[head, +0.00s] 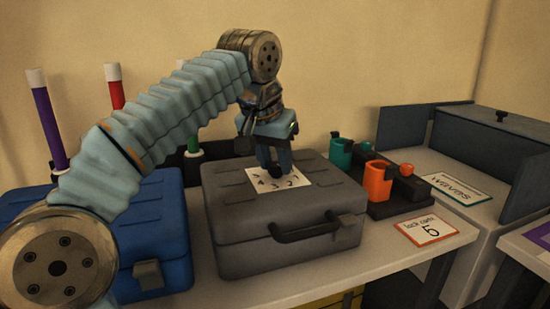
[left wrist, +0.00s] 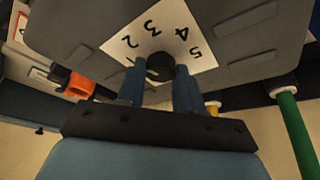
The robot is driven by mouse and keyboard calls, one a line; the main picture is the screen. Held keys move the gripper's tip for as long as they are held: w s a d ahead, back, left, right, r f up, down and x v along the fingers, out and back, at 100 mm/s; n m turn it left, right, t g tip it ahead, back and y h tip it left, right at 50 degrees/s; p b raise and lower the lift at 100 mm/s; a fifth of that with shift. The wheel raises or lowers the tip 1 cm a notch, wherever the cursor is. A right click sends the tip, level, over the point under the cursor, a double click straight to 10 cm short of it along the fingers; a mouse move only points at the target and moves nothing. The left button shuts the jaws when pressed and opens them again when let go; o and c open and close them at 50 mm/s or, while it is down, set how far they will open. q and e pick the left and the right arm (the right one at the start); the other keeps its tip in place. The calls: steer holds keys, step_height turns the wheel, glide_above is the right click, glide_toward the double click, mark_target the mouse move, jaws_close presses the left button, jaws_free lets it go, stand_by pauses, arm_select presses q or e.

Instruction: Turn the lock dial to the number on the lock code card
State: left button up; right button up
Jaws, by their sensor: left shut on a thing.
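A grey case (head: 285,243) lies closed on the table, with a white number plate (head: 298,180) on its lid. The plate also shows in the left wrist view (left wrist: 186,24), with the numbers 2, 3, 4 and 5 around a dark round dial (left wrist: 160,66). My left gripper (head: 276,168) points down at the dial; in the left wrist view its blue fingers (left wrist: 162,82) are shut on the dial's sides. The dial's pointer cannot be made out. The lock code card (head: 428,229) lies right of the case and reads 5. My right gripper is in neither view.
A blue case (head: 160,225) stands left of the grey one. Orange (head: 378,180) and teal (head: 341,152) cups stand on a dark tray (head: 405,205) at the right. Purple, red and green tubes stand behind. A light box with a "waves" card (head: 457,188) is further right.

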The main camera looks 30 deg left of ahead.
arm_select(q)
steer(key=shift+r, duration=0.1)
steer(key=m+h+p, duration=0.1)
steer(key=m, duration=0.2)
steer(key=shift+a+p, duration=0.1)
steer(key=shift+p, duration=0.25)
steer(key=m, duration=0.2)
steer(key=m+h, duration=0.1)
steer(key=shift+a+m+g+h+p, duration=0.1)
steer(key=shift+m+g+h+p, duration=0.2)
steer(key=shift+m+g+p, duration=0.1)
steer(key=m, duration=0.2)
steer(key=m+g+h, duration=0.1)
steer(key=m, duration=0.2)
steer(key=shift+w+a+m+h, duration=0.1)
steer(key=shift+w+m+h, duration=0.1)
steer(key=shift+m+h, duration=0.1)
steer(key=m+g, duration=0.1)
steer(key=m, duration=0.2)
steer(key=m+g, duration=0.1)
steer(key=m, duration=0.2)
steer(key=shift+w+g, duration=0.1)
steer(key=shift+g, duration=0.3)
steer(key=o, duration=1)
